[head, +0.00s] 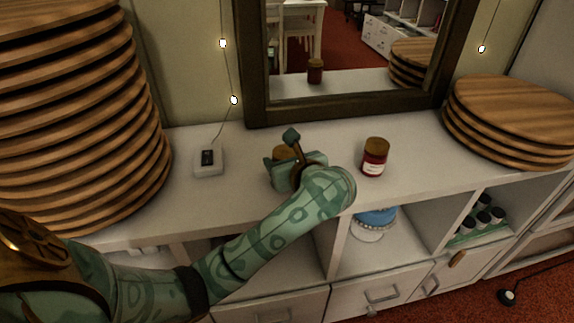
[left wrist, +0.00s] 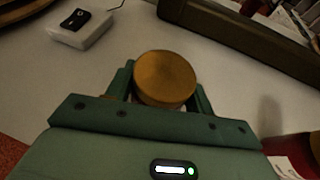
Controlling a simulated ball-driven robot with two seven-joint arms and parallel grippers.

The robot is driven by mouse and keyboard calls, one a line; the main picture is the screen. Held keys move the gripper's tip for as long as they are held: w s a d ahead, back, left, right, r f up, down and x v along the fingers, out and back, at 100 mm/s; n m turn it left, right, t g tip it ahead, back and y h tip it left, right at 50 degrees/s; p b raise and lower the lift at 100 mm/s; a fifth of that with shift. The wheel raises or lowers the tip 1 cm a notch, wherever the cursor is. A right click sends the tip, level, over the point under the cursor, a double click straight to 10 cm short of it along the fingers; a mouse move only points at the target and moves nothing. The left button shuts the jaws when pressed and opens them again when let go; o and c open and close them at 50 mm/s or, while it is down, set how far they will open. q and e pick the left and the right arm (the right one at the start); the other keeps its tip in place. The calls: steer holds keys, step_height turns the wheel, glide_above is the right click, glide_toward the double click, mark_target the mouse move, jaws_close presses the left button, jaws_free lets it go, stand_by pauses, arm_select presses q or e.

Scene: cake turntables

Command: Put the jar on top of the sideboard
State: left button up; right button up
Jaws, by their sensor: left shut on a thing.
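My left gripper (head: 286,164) is over the white sideboard top (head: 232,187) in the head view, in front of the mirror. It is shut on a jar with a gold-brown lid (head: 283,152). In the left wrist view the round jar lid (left wrist: 165,77) sits between the two green fingers, and the jar's body is mostly hidden below it. I cannot tell whether the jar's base touches the surface. A second jar (head: 375,157), red with a brown lid and pale label, stands upright to the right of the gripper. My right gripper is not in view.
A tall stack of wooden boards (head: 85,120) stands at left, a shorter stack (head: 512,120) at right. A white switch box (head: 208,161) lies left of the gripper. A framed mirror (head: 350,100) stands behind. Shelves below hold a blue cake (head: 376,217) and small jars.

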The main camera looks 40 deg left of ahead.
arm_select(q)
steer(key=shift+f, duration=0.4)
steer(key=shift+r, duration=0.15)
steer(key=o, duration=1.1)
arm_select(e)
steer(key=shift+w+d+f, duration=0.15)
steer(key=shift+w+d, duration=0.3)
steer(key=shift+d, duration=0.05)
